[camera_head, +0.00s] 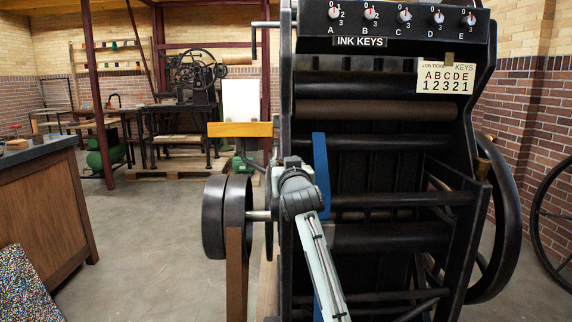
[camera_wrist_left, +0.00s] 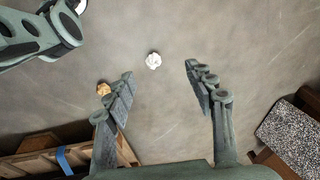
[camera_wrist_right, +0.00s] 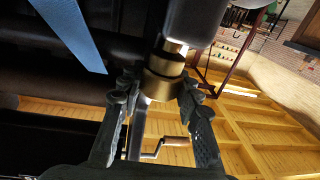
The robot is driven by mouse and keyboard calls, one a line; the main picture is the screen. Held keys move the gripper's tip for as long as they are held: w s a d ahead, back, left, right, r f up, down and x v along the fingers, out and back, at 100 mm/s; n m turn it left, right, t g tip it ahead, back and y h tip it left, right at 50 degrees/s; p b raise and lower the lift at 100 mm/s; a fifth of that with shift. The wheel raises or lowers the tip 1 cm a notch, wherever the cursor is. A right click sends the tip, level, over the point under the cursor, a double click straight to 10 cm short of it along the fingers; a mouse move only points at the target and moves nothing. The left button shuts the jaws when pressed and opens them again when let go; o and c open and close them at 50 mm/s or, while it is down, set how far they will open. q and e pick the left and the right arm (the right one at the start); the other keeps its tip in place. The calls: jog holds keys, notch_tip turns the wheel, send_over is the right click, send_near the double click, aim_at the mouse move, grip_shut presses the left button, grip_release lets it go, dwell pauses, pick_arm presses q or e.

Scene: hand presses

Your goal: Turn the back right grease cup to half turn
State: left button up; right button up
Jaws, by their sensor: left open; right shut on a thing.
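A brass grease cup (camera_wrist_right: 164,64) with stacked round collars shows in the right wrist view, under a dark shaft or boss. My right gripper (camera_wrist_right: 158,86) is shut on it, one finger on each side. I cannot tell from these views which of the press's cups it is, or how far it is turned. In the head view my right arm reaches up to the left side of the black press (camera_head: 385,190), and the fingers and the cup are hidden there. My left gripper (camera_wrist_left: 158,74) is open and empty above the concrete floor.
A brass part (camera_head: 482,167) shows on the press's right side, near a large flywheel (camera_head: 510,215). A blue bar (camera_head: 321,165) and dark pulleys (camera_head: 213,216) are close to my right wrist. A wooden counter (camera_head: 45,205) stands left; the floor between is clear.

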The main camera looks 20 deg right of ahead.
jog(key=shift+c, duration=1)
jog(key=shift+f+h, duration=0.1)
jog(key=shift+h, duration=0.2)
jog(key=shift+m+g+h+b, duration=0.3)
jog(key=shift+m+h+b, duration=0.2)
jog(key=shift+m+h, duration=0.35)
pick_arm(q)
jog(key=r, duration=0.1)
jog(key=w+r, duration=0.1)
jog(key=d+r, duration=0.1)
jog(key=shift+w+r, duration=0.25)
jog(key=shift+w, duration=0.1)
pick_arm(e)
jog(key=o, duration=1.2)
jog(key=v, duration=1.2)
